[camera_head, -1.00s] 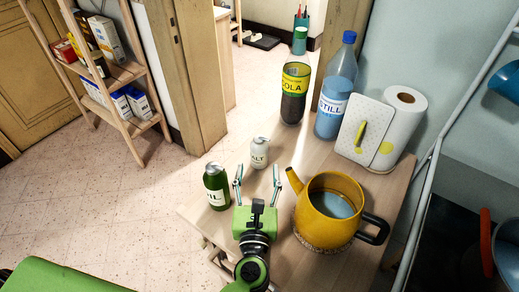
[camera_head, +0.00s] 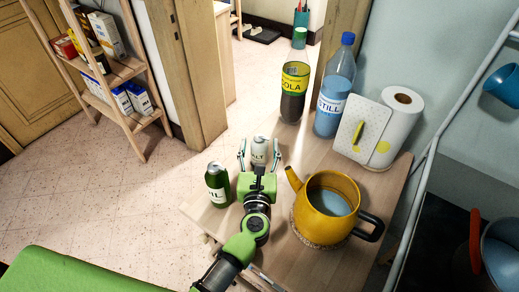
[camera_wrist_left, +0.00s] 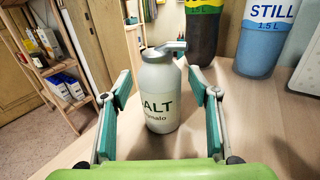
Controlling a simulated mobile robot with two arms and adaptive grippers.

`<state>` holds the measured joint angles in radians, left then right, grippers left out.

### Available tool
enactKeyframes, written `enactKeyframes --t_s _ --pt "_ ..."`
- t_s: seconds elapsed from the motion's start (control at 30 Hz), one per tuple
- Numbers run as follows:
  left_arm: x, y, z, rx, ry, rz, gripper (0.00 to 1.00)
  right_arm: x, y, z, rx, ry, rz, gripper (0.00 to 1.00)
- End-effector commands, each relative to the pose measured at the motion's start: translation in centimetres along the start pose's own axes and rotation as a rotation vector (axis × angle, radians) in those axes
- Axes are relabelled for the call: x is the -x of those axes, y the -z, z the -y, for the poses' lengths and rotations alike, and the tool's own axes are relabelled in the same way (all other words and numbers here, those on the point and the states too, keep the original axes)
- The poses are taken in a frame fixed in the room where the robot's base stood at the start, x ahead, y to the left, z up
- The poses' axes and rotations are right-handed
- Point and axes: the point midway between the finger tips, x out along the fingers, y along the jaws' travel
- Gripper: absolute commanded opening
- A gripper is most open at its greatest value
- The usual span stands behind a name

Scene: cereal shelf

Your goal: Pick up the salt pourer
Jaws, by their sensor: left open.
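My left gripper (camera_head: 259,152) is open, with one finger on each side of the pourer. In the left wrist view there is a visible gap between the pourer and both fingers of my left gripper (camera_wrist_left: 160,108). The pourer's lower part is hidden by the gripper in the head view. My right gripper is not in view.
A yellow kettle (camera_head: 318,212) stands close on the right. A cola bottle (camera_head: 292,98), a water bottle (camera_head: 332,95) and a paper roll (camera_head: 401,125) stand behind. The table's left edge is near.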

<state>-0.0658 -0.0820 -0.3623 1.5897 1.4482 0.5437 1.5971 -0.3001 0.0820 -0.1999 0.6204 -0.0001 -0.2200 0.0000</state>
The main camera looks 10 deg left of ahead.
Motion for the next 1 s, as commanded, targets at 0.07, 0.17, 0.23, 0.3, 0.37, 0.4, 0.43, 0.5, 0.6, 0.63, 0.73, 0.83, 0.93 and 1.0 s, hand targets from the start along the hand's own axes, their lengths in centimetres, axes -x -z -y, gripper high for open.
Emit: enactKeyframes --t_s 0.07,0.17,0.23,0.3,0.37,0.4,0.43,0.5,0.6,0.63,0.73,0.83,0.93,1.0 --pt "0.0 0.0 0.0 0.0 0.0 0.0 0.42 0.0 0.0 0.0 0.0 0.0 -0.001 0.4" --pt "0.0 0.0 0.0 0.0 0.0 0.0 0.16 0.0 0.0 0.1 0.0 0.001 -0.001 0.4" --pt "0.0 0.0 0.0 0.0 0.0 0.0 0.07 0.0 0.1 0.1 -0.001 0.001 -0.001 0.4" --pt "0.0 -0.1 0.0 0.0 0.0 0.002 0.07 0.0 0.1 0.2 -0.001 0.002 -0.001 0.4" --pt "0.0 -0.1 0.0 0.0 0.0 0.002 0.07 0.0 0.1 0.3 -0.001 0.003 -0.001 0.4" --pt "0.0 -0.1 0.0 0.0 0.0 0.001 0.07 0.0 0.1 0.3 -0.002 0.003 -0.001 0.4" --pt "0.0 -0.1 0.0 0.0 0.0 0.001 0.07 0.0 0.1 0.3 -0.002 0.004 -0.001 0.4" --pt "0.0 -0.1 0.0 0.0 0.0 0.001 0.07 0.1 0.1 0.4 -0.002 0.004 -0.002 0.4" --pt "0.0 -0.5 0.0 0.001 0.0 0.001 0.07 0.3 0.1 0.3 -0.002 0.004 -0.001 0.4" --pt "0.0 -0.6 0.0 0.001 0.0 0.001 0.07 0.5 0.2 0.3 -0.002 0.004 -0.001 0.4" --pt "0.0 -1.4 0.0 0.001 0.0 0.002 0.07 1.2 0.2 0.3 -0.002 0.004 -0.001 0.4" --pt "0.0 -2.6 0.0 0.002 0.0 0.002 0.07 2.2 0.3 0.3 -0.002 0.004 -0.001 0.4" --pt "0.1 -4.1 0.0 0.002 0.0 0.001 0.07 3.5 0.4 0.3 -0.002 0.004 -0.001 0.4" --pt "1.3 -5.3 0.1 0.003 0.0 -0.001 0.07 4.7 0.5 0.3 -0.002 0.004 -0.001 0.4"
